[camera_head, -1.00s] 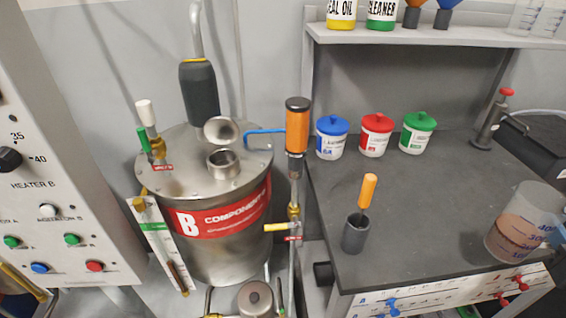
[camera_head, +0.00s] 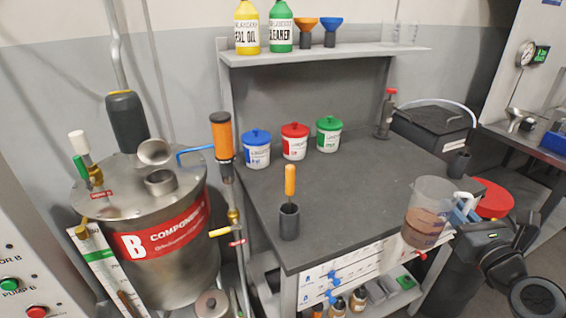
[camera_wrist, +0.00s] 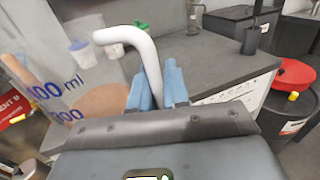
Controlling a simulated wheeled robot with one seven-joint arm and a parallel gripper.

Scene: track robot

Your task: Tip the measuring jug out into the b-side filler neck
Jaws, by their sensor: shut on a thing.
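The measuring jug (camera_head: 426,212) is clear with a brownish liquid in its lower part. My gripper (camera_head: 462,207) is shut on the jug's handle at the right of the head view, in front of the bench's right end. In the wrist view the blue fingers (camera_wrist: 159,86) close on the white handle (camera_wrist: 140,45), and the jug wall with blue markings (camera_wrist: 55,92) shows at left. The jug looks about upright. The B-side filler neck (camera_head: 161,181) is a short metal tube on the lid of the B tank (camera_head: 165,245), far left of the jug. Its cap (camera_head: 154,152) stands open behind it.
The bench (camera_head: 350,195) lies between jug and tank, with a grey cup holding an orange-handled tool (camera_head: 289,215) near its front left. An orange-topped upright (camera_head: 222,140) and blue lever stand beside the neck. A red-lidded drum (camera_head: 494,198) is behind my arm.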

